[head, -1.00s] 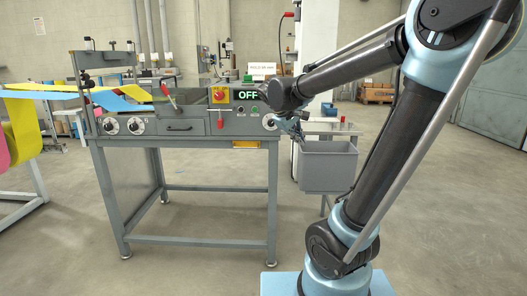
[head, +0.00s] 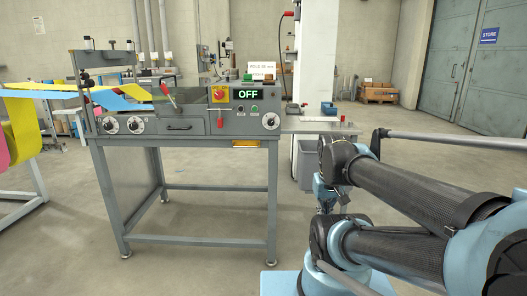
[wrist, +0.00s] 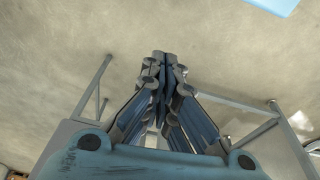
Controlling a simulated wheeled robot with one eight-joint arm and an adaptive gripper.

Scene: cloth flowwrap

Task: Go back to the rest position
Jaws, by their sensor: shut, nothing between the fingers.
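My gripper (wrist: 162,58) points down at the concrete floor in the wrist view, its fingers together and empty. In the head view my gripper (head: 326,208) hangs small and low beside my folded arm, right of the machine and in front of the grey bin. My arm is folded low on the right side of the head view. The grey machine (head: 188,144) stands on its frame at the left centre, with a lit display (head: 247,94) reading OFF.
A grey bin (head: 306,166) stands behind my arm, partly hidden. A side table (head: 300,126) adjoins the machine's right end. Yellow, blue and pink cloth (head: 20,140) hangs at the left. The floor in front of the machine is clear.

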